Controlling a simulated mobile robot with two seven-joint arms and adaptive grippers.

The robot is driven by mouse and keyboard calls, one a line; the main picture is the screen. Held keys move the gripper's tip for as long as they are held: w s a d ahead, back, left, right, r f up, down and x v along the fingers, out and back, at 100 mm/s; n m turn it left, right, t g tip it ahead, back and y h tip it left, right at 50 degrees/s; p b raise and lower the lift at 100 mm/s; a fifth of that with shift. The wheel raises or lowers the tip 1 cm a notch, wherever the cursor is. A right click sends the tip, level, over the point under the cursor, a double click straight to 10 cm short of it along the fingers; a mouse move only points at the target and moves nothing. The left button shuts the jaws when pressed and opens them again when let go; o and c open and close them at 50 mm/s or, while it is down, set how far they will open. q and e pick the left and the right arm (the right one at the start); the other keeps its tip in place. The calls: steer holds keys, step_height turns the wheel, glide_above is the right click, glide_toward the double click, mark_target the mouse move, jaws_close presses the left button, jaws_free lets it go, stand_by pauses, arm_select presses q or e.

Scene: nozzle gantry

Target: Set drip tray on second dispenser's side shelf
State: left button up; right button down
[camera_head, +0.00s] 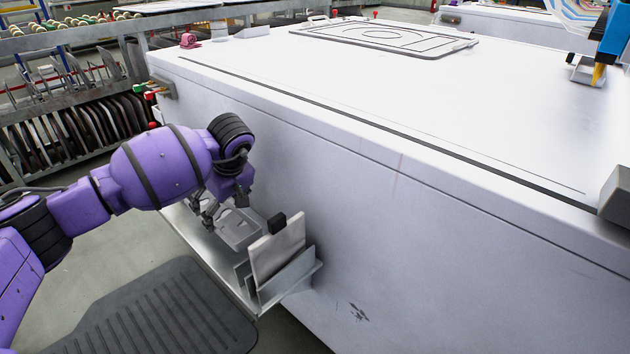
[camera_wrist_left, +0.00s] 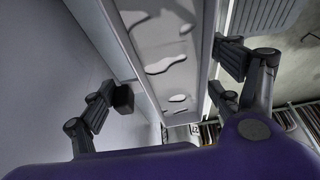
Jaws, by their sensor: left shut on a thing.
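The drip tray (camera_wrist_left: 160,45) is a long grey metal tray with pale wet-looking patches in it. In the wrist view it runs between the two dark fingers of my left gripper (camera_wrist_left: 180,80), which is shut on it. In the head view the tray (camera_head: 238,234) shows just below my left gripper (camera_head: 222,208), over the metal side shelf (camera_head: 207,250) on the white bench's side. I cannot tell whether the tray touches the shelf. My right gripper is not in view.
An upright pale panel with a black clip (camera_head: 277,252) stands in a holder at the shelf's near end. The white bench (camera_head: 400,115) rises beside the shelf. A dark ribbed mat (camera_head: 165,310) lies on the floor. A blue nozzle head (camera_head: 612,40) is at the far right.

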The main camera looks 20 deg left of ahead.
mark_target(229, 217)
arm_select(q)
step_height(229, 217, down, 2)
steer(key=shift+f, duration=0.1)
step_height(229, 217, down, 4)
steer(key=shift+r+b, duration=0.1)
steer(key=shift+b, duration=0.7)
steer(key=shift+w, duration=0.1)
steer(key=shift+f, duration=0.2)
steer(key=o, duration=1.3)
steer(key=shift+o, duration=0.2)
